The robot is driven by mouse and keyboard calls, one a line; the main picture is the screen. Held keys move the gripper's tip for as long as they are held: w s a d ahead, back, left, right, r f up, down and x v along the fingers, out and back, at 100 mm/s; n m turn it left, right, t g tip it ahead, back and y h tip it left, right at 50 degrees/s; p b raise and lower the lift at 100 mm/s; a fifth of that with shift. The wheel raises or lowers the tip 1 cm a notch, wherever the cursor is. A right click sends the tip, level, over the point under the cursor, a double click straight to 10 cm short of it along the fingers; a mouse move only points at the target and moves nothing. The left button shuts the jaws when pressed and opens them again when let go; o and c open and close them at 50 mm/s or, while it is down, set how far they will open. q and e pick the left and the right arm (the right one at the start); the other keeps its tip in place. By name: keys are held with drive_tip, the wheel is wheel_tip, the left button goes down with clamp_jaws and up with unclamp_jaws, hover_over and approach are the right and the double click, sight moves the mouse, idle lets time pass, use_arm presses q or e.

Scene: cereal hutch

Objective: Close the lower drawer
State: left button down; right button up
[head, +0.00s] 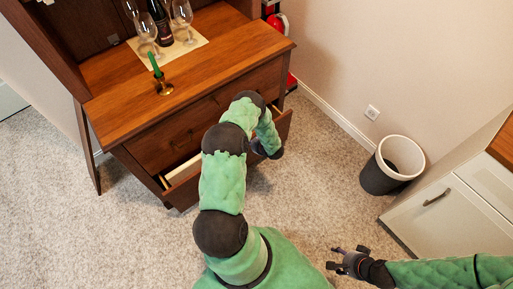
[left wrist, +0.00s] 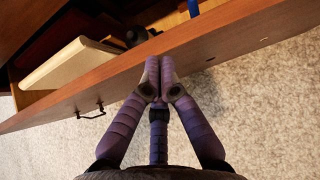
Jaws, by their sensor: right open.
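The lower drawer (head: 184,195) of the wooden hutch stands partly open, its front pulled out from the cabinet. In the left wrist view its front board (left wrist: 240,42) runs across the picture, with a dark handle (left wrist: 90,109) on its face. My left gripper (left wrist: 160,66) has its fingers together, with the tips at the drawer front's upper part; I cannot tell whether they press on it. In the head view my left arm hides this gripper and part of the drawer. My right gripper (head: 349,261) is open and empty, away from the hutch at the lower right.
A cream object (left wrist: 72,64) and a blue item (left wrist: 193,8) show inside the drawer. Glasses, a bottle (head: 160,24) and a green candle (head: 155,64) stand on the hutch top. A bin (head: 383,176) and a white cabinet (head: 440,215) stand right. Carpet before the drawer is open.

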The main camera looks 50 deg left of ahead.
use_arm(q)
drive_tip(key=a, duration=0.7)
drive_tip(key=shift+w, duration=0.25)
